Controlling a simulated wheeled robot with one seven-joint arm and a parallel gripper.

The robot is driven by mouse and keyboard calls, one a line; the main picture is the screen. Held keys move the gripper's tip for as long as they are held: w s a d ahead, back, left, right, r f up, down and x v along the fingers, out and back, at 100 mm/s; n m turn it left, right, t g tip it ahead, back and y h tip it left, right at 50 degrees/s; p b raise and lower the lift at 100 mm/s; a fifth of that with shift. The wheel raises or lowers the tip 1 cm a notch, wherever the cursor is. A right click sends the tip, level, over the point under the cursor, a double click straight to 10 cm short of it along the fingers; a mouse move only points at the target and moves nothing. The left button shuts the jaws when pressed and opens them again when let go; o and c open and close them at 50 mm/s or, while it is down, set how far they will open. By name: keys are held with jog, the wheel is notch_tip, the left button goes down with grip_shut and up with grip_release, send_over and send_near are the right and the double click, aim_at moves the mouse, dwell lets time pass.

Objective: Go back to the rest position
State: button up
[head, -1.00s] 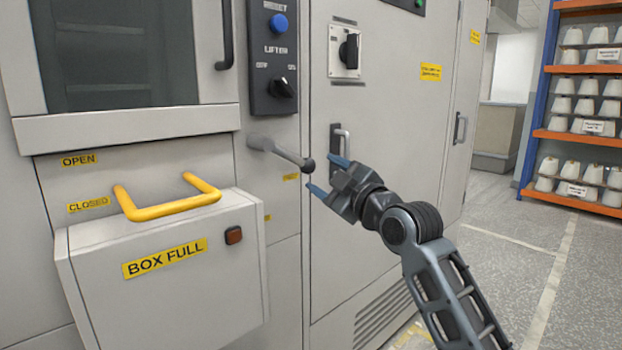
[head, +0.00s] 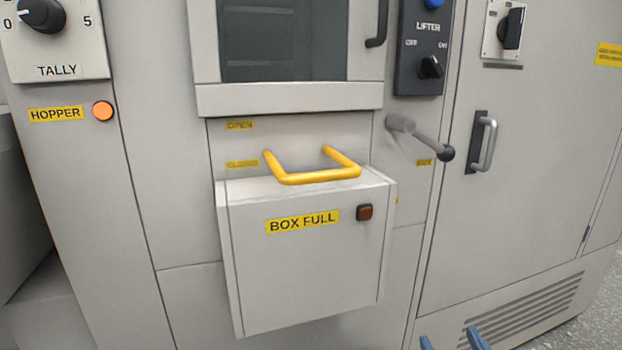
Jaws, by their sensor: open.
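My gripper (head: 451,341) shows only as two blue fingertips at the bottom edge of the head view, right of centre. The fingertips are apart, with nothing seen between them; the rest of my arm is out of view. They are below and to the right of the box (head: 300,275) with the yellow handle (head: 315,178) and the BOX FULL label. The grey lever (head: 425,137) with a black knob is well above the fingertips and points right and slightly down.
A cabinet door with a grey handle (head: 488,145) is at right, above a vent grille (head: 535,308). The LIFTER switch panel (head: 425,50) is at upper right. At left are the TALLY dial (head: 41,15) and a lit orange HOPPER lamp (head: 102,111). Some floor shows at lower right.

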jog(key=s+a+f+m+g, duration=0.1)
jog(key=s+f, duration=0.2)
jog(key=s, duration=0.6)
jog(key=s+f+m+g, duration=0.1)
jog(key=s+f+m, duration=0.15)
jog(key=s, duration=0.65)
jog(key=s+d+r+g, duration=0.1)
jog(key=s+d+r, duration=0.1)
jog(key=s, duration=1.3)
jog(key=s+r+p, duration=0.3)
jog(key=r+p, duration=1.1)
jog(key=r, duration=0.1)
jog(key=shift+r+n+g, duration=0.2)
jog(key=shift+n+g, duration=0.1)
jog(key=shift+n, duration=0.15)
jog(key=shift+d, duration=0.1)
